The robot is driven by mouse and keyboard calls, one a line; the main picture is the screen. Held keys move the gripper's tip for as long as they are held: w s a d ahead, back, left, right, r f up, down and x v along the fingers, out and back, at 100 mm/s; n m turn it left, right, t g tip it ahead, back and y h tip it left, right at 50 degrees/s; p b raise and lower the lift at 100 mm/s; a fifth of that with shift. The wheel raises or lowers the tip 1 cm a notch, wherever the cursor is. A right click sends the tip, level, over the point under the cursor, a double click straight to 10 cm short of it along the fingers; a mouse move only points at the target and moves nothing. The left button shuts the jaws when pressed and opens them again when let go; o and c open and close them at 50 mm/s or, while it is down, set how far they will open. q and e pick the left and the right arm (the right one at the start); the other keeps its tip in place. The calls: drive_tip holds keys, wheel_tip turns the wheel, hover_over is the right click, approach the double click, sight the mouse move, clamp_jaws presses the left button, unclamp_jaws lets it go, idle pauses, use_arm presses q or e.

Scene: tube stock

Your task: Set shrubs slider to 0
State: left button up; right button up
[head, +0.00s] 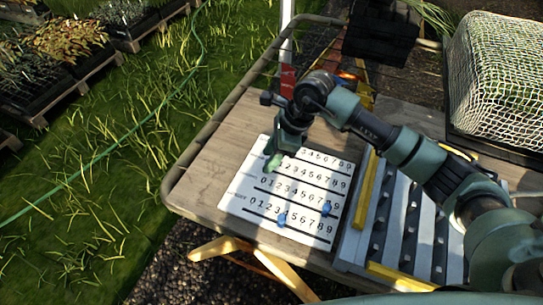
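A white board (232,203) with several rows of digits 0 to 9 and dark slider tracks lies on the wooden table. On the nearest row, a blue slider (281,220) sits around 3. On the row above, another blue slider (326,208) sits towards the high digits. A green piece (272,163) shows near the low-digit end of a farther row, just under my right gripper (276,152). The row labels are too small to read, so I cannot tell which is shrubs. My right gripper points down over the board's far left; its fingers are not clear. My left gripper is out of view.
The wooden table (203,170) has a raised rim. A grey slatted rack with yellow edges (365,200) stands right of the board. A netted crate (495,80) is at the far right. A red object (287,82) stands at the far edge.

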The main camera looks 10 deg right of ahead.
sight(281, 169)
drive_tip(key=shift+d, duration=0.1)
drive_tip(key=p+v, duration=0.3)
drive_tip(key=v, duration=0.4)
drive_tip(key=shift+r+p, duration=0.3)
drive_tip(key=shift+p, duration=0.1)
drive_tip(key=shift+d, duration=0.1)
